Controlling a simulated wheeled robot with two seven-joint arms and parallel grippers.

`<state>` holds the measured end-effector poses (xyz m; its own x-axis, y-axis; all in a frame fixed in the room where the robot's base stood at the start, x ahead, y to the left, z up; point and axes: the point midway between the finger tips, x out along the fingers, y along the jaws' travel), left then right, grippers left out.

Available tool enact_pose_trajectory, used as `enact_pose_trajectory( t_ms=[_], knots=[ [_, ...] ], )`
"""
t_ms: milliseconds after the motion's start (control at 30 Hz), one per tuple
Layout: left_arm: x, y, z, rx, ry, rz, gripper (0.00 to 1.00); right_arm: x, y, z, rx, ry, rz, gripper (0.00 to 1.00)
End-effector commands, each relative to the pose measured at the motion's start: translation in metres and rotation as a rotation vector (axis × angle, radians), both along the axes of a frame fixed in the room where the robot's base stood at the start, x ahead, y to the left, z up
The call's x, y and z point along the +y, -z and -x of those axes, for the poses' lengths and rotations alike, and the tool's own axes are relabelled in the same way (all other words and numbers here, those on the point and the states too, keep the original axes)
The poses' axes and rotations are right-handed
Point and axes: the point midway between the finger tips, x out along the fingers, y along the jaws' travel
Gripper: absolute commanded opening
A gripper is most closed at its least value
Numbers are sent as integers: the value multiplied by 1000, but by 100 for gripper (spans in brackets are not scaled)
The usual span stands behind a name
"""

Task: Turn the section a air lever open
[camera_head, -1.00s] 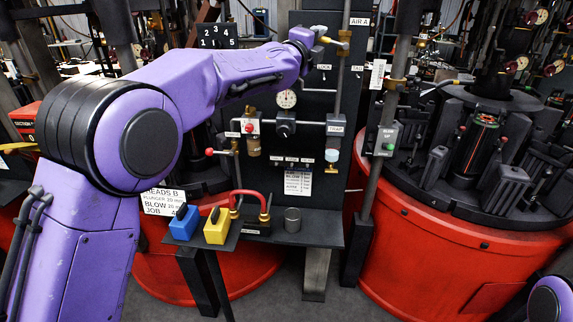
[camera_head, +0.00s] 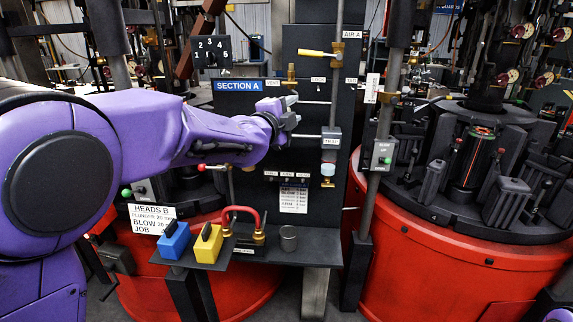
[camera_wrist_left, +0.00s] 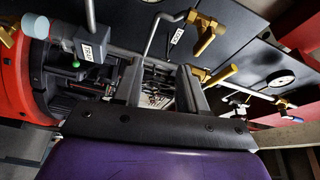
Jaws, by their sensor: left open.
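The section A air lever (camera_head: 317,53) has a yellow handle that lies roughly level, pointing left from the vertical pipe under the AIR A label (camera_head: 352,34). What looks like this yellow handle (camera_wrist_left: 220,75) also shows in the left wrist view, beyond the fingers. My left gripper (camera_head: 294,108) is below and a little left of the lever, apart from it, in front of the dark panel. In the left wrist view its two fingers (camera_wrist_left: 163,88) stand apart with nothing between them. My right gripper is out of view.
The TRAP box (camera_head: 331,137) and a brass valve (camera_head: 291,75) sit close to my left gripper. A red-based mould machine (camera_head: 460,250) stands at right.

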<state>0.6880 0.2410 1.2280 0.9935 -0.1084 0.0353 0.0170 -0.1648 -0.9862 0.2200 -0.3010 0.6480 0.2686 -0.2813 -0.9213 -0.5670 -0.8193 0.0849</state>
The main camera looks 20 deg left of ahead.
Motion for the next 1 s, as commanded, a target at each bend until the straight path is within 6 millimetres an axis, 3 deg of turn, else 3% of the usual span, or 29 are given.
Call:
enact_pose_trajectory(
  t_ms=[500,700,1000],
  knots=[
    [6,120,2,193,-38,288,41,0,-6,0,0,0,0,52],
    [7,143,6,230,-54,346,41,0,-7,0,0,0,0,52],
    [8,147,6,235,-56,356,41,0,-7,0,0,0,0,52]
  ],
)
